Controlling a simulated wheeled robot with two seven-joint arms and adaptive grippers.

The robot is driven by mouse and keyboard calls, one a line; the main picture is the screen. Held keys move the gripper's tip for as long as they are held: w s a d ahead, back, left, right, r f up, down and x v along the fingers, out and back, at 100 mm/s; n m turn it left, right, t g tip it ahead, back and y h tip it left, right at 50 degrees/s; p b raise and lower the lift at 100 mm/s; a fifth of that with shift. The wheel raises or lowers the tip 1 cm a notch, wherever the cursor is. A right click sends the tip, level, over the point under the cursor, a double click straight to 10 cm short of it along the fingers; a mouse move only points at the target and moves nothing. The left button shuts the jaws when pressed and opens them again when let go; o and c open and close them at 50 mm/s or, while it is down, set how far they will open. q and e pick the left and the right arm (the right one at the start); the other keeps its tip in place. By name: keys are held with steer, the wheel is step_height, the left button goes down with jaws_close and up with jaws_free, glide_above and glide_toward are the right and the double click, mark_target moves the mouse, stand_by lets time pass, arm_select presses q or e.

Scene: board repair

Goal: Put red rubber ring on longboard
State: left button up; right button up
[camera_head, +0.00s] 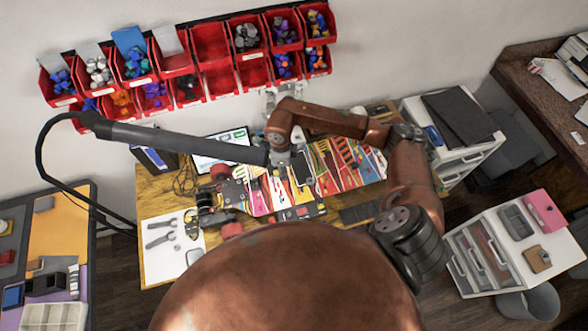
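A longboard (262,198) appears to lie on the wooden workbench, its patterned deck partly covered. At its left end are a dark truck (207,198) and red wheels (231,229). I cannot make out a separate red rubber ring; it is hidden or too small to tell. My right arm reaches across from the right, with its wrist bent down over the bench. Its gripper (298,172) is low above the middle of the bench near the deck. The fingers are too small and dark to show whether they are open or hold anything. My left gripper is not in view.
A dark jointed arm with a cable (180,138), perhaps a lamp, crosses above the bench from the left. Red bins (210,45) hang on the wall. Coloured tools (350,155) lie at the back right, wrenches (160,232) at the left. A drawer cabinet (520,245) stands right.

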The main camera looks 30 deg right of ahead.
mark_target(294, 186)
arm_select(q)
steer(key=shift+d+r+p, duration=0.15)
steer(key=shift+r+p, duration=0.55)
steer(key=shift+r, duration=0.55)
arm_select(e)
steer(key=shift+s+d+f+m, duration=0.3)
steer(key=shift+d+f+m, duration=0.3)
steer(key=shift+f+m, duration=1.25)
steer(key=shift+s+d+f+m, duration=0.45)
steer(key=shift+f+m, duration=0.7)
steer(key=shift+m, duration=1.25)
steer(key=shift+s+d+f+m, duration=0.15)
steer(key=shift+d+f+m, duration=0.55)
steer(key=shift+f+m, duration=1.15)
steer(key=shift+r+m, duration=0.3)
steer(key=shift+r, duration=0.1)
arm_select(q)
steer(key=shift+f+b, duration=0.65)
arm_select(e)
steer(key=shift+f, duration=0.65)
steer(key=o, duration=1.1)
steer(key=shift+c, duration=0.2)
steer(key=shift+c, duration=1.1)
